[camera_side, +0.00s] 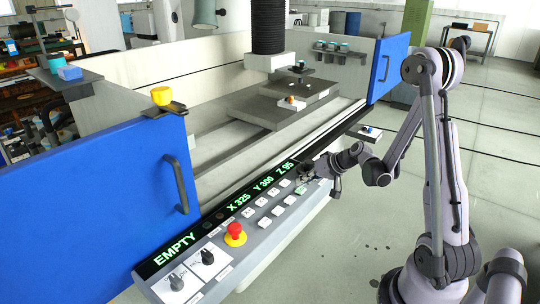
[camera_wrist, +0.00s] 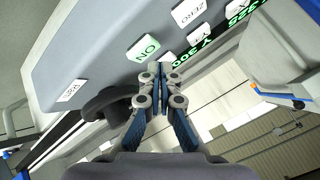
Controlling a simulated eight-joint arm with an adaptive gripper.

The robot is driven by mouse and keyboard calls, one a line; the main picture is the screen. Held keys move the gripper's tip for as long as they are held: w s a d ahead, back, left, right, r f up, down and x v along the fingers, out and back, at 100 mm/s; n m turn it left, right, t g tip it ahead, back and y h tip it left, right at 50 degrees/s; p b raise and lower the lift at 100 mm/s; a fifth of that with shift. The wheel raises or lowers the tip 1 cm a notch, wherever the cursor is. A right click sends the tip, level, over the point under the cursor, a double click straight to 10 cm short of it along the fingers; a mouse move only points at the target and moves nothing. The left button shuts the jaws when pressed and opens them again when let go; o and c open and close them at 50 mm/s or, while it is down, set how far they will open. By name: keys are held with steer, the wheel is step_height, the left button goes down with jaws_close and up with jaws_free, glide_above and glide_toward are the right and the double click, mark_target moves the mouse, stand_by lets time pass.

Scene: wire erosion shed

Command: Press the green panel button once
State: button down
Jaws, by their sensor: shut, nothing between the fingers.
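The green panel button, a pale key with green ON lettering (camera_wrist: 144,48), sits on the grey sloping control panel (camera_wrist: 95,40) in the wrist view. In the side view it appears as a greenish key (camera_side: 300,190) at the right end of the panel's key rows. My gripper (camera_wrist: 161,68) is shut and empty, its fingertips beside the lower right edge of the ON key in the picture. In the side view my gripper (camera_side: 307,174) hangs over the panel's right end, close to the green key. I cannot tell whether the fingertips touch the panel.
A red emergency-stop knob (camera_side: 235,232) stands on the panel, with several white keys near it. The black display strip (camera_side: 222,212) reads EMPTY and X, Y, Z values. A blue door (camera_side: 100,200) with a handle stands at left, another blue door (camera_side: 388,68) behind.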

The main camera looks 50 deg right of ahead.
mark_target(303, 190)
steer(key=shift+f, duration=0.15)
steer(key=shift+f, duration=0.3)
steer(key=shift+f, duration=0.35)
stand_by(0.9)
steer(key=shift+r, duration=0.8)
steer(key=shift+r, duration=2.55)
